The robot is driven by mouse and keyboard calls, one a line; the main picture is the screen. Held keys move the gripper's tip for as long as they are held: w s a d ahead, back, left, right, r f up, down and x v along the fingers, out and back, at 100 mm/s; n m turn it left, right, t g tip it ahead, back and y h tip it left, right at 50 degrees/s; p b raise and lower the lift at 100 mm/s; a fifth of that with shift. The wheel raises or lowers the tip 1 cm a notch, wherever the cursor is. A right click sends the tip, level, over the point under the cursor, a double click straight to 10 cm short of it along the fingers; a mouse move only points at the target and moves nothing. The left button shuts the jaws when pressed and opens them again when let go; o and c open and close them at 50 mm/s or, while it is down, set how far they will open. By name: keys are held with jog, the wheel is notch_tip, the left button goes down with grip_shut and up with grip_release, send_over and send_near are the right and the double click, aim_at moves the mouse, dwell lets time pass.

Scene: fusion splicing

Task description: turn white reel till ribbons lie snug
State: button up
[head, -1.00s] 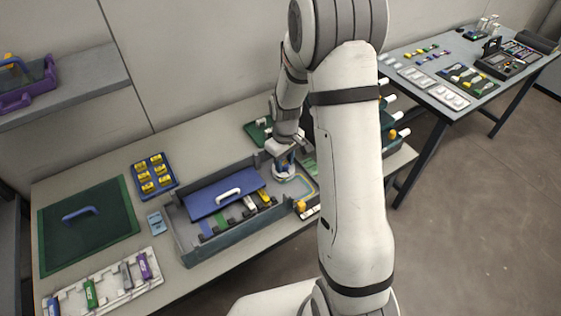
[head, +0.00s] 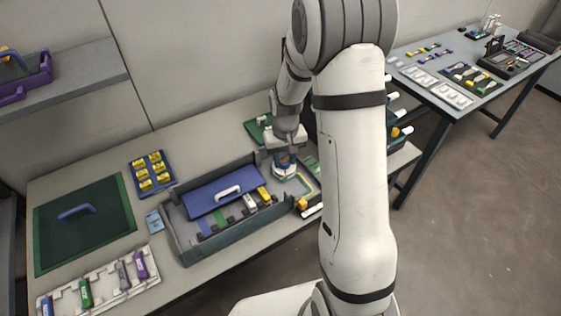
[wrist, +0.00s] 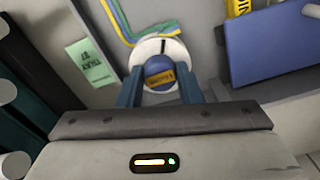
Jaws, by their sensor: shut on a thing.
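The white reel (wrist: 173,47) sits in the grey tray (head: 217,238), and its round rim shows beyond my fingers in the wrist view. My gripper (wrist: 160,84) points down at it, with its two blue fingers shut on the reel's blue knob (wrist: 159,66), which carries a yellow label. In the head view my gripper (head: 285,164) stands over the reel at the tray's right part. Blue, green and yellow ribbons (wrist: 124,24) run in a bent bundle to the reel's edge. Whether they lie tight against it is hard to tell.
A green label card (wrist: 91,62) lies beside the reel. A blue tray of yellow pieces (head: 152,174) and a green mat (head: 82,240) lie to the left.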

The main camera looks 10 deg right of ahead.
jog(key=m, duration=0.2)
jog(key=m+b, duration=0.1)
jog(key=m, duration=0.3)
jog(key=shift+s+f+b, duration=0.2)
jog(key=shift+s+b, duration=0.1)
jog(key=shift+b, duration=0.1)
jog(key=m+b, duration=0.1)
jog(key=m, duration=0.4)
jog(key=shift+m, duration=0.4)
jog(key=o, duration=0.9)
jog(key=shift+r, duration=0.15)
jog(key=shift+c, duration=0.2)
jog(key=shift+o, duration=0.6)
jog(key=shift+w, duration=0.1)
jog(key=shift+r, duration=0.15)
